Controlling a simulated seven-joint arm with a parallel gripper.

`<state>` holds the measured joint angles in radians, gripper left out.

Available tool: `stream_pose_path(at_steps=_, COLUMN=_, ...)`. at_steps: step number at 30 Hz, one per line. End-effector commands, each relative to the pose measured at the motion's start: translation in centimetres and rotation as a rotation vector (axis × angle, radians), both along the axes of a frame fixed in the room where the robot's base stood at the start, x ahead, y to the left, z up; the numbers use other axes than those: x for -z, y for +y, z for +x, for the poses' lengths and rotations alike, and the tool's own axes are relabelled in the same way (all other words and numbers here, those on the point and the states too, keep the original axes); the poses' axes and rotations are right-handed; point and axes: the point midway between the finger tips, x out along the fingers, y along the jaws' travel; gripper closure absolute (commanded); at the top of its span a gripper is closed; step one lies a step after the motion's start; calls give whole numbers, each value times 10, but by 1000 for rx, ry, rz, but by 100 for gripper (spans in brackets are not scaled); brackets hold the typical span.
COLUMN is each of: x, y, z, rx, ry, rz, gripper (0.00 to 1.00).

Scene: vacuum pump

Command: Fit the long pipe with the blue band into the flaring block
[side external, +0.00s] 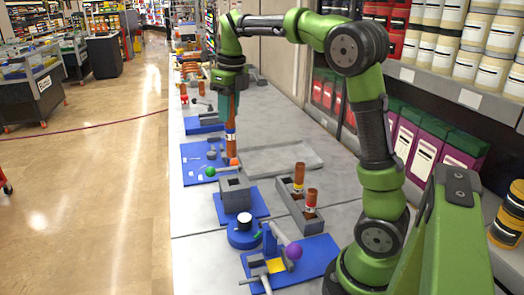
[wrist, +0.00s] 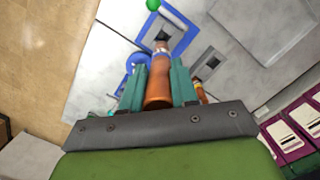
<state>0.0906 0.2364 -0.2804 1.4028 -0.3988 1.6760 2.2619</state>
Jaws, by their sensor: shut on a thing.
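My gripper (side external: 229,92) points down and is shut on the long copper-brown pipe (side external: 231,145). The pipe hangs roughly upright, with its blue-and-white band (side external: 231,131) below the jaws. In the wrist view the pipe (wrist: 159,88) sits between the two teal fingers (wrist: 158,84) and its far end points towards a dark square opening. The grey flaring block (side external: 234,188) stands on a blue plate, nearer the side camera than the pipe. It also shows in the wrist view (wrist: 176,35). The pipe appears apart from the block; its exact height above the table is unclear.
A grey holder (side external: 287,196) carries two shorter brown pipes (side external: 299,178) right of the block. A round blue fixture (side external: 243,237) and a blue plate with a purple ball (side external: 293,251) stand nearer the camera. A green ball (side external: 210,171) and an empty grey tray (side external: 285,157) lie nearby.

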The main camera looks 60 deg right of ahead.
Motion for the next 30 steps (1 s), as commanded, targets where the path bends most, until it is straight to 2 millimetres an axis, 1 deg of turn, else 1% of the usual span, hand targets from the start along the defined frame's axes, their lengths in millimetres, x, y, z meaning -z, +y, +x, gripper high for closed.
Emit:
stream_pose_path(at_steps=1, x=15, y=0, z=-2, rx=2, ry=5, rz=3, gripper=100)
stream_pose_path(at_steps=3, x=34, y=0, z=-1, rx=1, ry=4, rz=2, gripper=100)
stream_pose_path(at_steps=6, x=58, y=0, z=-1, rx=1, ry=4, rz=2, gripper=100)
stream_pose_path(at_steps=9, x=74, y=0, z=-1, rx=1, ry=2, rz=1, gripper=100)
stream_pose_path(at_steps=14, x=86, y=0, z=0, rx=0, ry=-1, rz=1, gripper=100)
stream_pose_path(at_steps=19, x=112, y=-1, z=-1, rx=1, ry=3, rz=1, gripper=100)
stream_pose_path(at_steps=22, x=124, y=0, z=-1, rx=1, ry=1, rz=2, gripper=100)
stream_pose_path(at_steps=25, x=129, y=0, z=0, rx=1, ry=-1, rz=1, gripper=100)
stream_pose_path(at_steps=30, x=129, y=0, z=0, rx=1, ry=-2, rz=0, gripper=100)
